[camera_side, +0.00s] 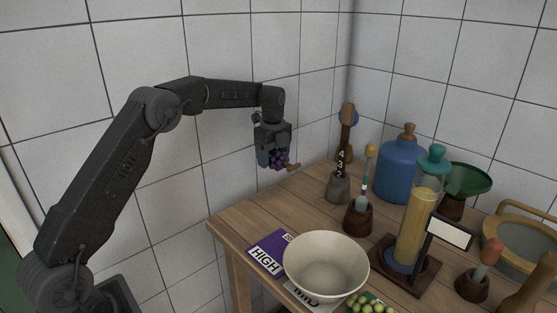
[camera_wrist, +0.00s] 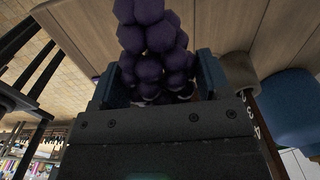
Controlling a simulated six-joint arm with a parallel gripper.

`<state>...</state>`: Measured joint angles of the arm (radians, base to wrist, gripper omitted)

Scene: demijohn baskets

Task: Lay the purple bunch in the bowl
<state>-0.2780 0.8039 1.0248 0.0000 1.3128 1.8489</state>
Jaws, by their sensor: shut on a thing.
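The purple bunch (camera_side: 278,159) of grapes hangs in my gripper (camera_side: 273,156), with a short brown stem sticking out to the right. My gripper is shut on it and holds it in the air, above and behind the table's far left corner. In the wrist view the purple bunch (camera_wrist: 153,50) sits between the two blue fingers of my gripper (camera_wrist: 162,80). The cream bowl (camera_side: 326,266) stands on the table, lower and to the right of my gripper in the side view. Its visible inside is empty.
A purple HIGH card (camera_side: 267,253) lies left of the bowl, and green grapes (camera_side: 369,304) are in front of it. A blue demijohn (camera_side: 398,168), a yellow-filled cylinder (camera_side: 416,228) and tools in holders (camera_side: 357,217) stand behind and right. The table's left corner (camera_side: 232,222) is clear.

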